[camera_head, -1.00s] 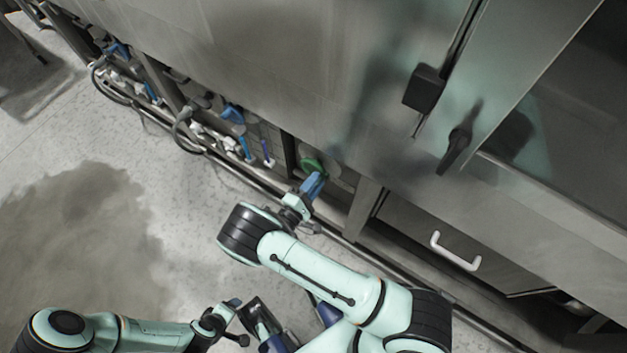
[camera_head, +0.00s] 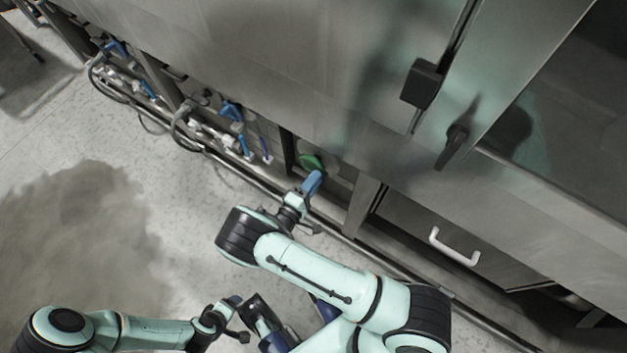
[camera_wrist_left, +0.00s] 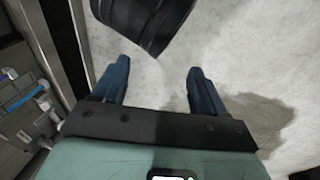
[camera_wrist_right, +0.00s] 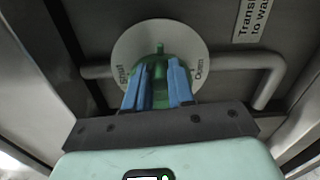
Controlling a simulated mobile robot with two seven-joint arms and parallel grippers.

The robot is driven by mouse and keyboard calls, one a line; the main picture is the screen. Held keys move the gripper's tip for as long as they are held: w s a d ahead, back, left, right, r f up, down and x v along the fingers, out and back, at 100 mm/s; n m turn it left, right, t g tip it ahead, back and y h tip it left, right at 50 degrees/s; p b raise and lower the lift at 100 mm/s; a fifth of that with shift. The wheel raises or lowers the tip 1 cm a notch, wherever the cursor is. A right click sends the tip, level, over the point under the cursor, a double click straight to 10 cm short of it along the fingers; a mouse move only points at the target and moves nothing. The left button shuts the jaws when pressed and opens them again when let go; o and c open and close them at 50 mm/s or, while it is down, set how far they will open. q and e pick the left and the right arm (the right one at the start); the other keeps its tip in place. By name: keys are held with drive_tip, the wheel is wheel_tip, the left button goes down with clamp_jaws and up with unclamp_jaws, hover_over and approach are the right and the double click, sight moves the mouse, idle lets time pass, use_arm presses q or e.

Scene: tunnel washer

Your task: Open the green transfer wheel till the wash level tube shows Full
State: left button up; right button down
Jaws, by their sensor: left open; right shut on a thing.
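The green transfer wheel (camera_wrist_right: 158,62) sits in front of a round white plate (camera_wrist_right: 133,43) lettered "Shut" on its left and "Open" on its right. My right gripper (camera_wrist_right: 157,82) is shut on the green wheel, with a blue finger on each side of it. In the head view, the wheel (camera_head: 311,162) shows just beyond the blue fingers of my right gripper (camera_head: 312,184). My left gripper (camera_wrist_left: 155,75) is open and empty above the floor, away from the wheel. I cannot make out the wash level tube in any view.
A grey pipe (camera_wrist_right: 235,61) runs behind the wheel, below a partly visible label (camera_wrist_right: 254,18). Blue-handled valves and hoses (camera_head: 232,115) line the machine's base to the left. A white handle (camera_head: 455,247) is at the right.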

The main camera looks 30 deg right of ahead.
drive_tip(key=c, duration=1)
unclamp_jaws()
drive_tip(key=shift+f, duration=0.1)
drive_tip(key=shift+o, duration=0.2)
use_arm(q)
drive_tip(key=shift+s+d+r+g+p, duration=0.3)
drive_tip(key=shift+s+r+p, duration=0.15)
drive_tip(key=shift+s, duration=0.15)
use_arm(e)
drive_tip(key=v, duration=1.3)
drive_tip(key=shift+a, duration=0.25)
drive_tip(key=shift+s, duration=0.15)
